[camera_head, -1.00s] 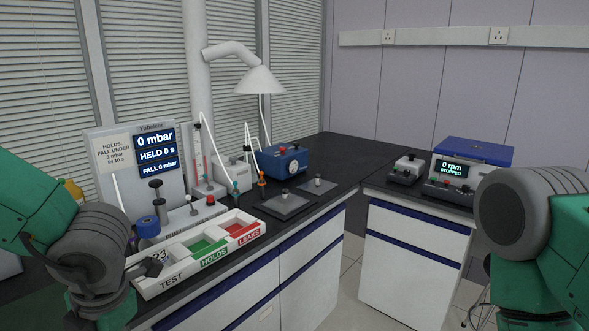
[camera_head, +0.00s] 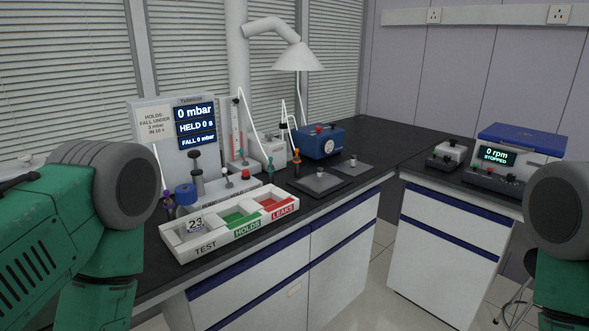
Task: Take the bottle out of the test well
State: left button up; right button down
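The bottle (camera_head: 187,211) has a blue cap and a label reading 23. It stands upright at the left end of the white sorting tray (camera_head: 224,247), at the TEST compartment. Its base is hidden by the tray's front wall. Green HOLDS and red LEAKS compartments lie to its right. Parts of both my arms show at the left and right edges, but neither gripper is in view. Nothing of mine is seen touching the bottle.
The pressure tester (camera_head: 165,125) behind the tray reads 0 mbar, with a dark plunger (camera_head: 197,172) and hoses near the bottle. A blue pump box (camera_head: 320,143) and dark plates (camera_head: 319,184) stand to the right. A stirrer (camera_head: 497,157) reads 0 rpm, stopped.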

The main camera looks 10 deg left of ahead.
aim_at(190, 219)
jog(key=u, duration=1.05)
